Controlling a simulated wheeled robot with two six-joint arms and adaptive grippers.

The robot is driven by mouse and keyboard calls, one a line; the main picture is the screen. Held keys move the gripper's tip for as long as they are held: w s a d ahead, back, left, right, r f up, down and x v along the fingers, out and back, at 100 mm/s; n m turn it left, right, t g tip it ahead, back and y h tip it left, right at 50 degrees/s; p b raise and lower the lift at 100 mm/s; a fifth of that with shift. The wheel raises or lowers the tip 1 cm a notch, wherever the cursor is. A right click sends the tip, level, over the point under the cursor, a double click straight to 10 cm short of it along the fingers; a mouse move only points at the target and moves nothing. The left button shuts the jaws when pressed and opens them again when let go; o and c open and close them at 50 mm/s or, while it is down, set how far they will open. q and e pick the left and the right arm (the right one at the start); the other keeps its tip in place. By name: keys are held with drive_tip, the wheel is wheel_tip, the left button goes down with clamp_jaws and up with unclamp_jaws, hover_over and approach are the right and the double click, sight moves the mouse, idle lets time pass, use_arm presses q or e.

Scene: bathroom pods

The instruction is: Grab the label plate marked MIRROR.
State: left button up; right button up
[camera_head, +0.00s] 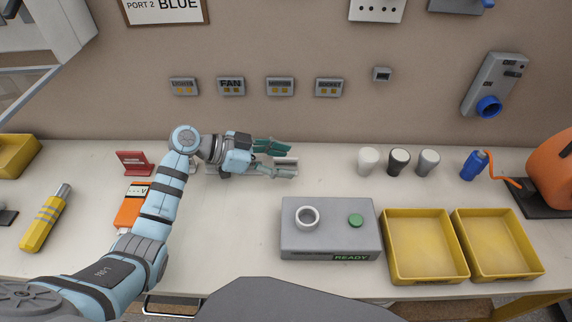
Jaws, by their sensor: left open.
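My left gripper (288,147) is open, its teal fingers pointing right above a low grey rack (225,172) at the back of the table. On the wall, one unit (231,86) reads FAN. Other wall units (184,86), (280,86) and (328,87) carry lettering too small to read surely. No clearly readable MIRROR plate shows. My right gripper is not in view.
A grey box (330,243) marked READY stands right of centre, beside two yellow trays (392,250), (530,262). A red stand (133,163), orange device (128,212) and yellow tool (42,225) lie left.

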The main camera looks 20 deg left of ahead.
use_arm(q)
drive_tip(key=shift+x, duration=0.85)
drive_tip(key=shift+a, duration=0.1)
clamp_jaws()
drive_tip(key=shift+r, duration=0.1)
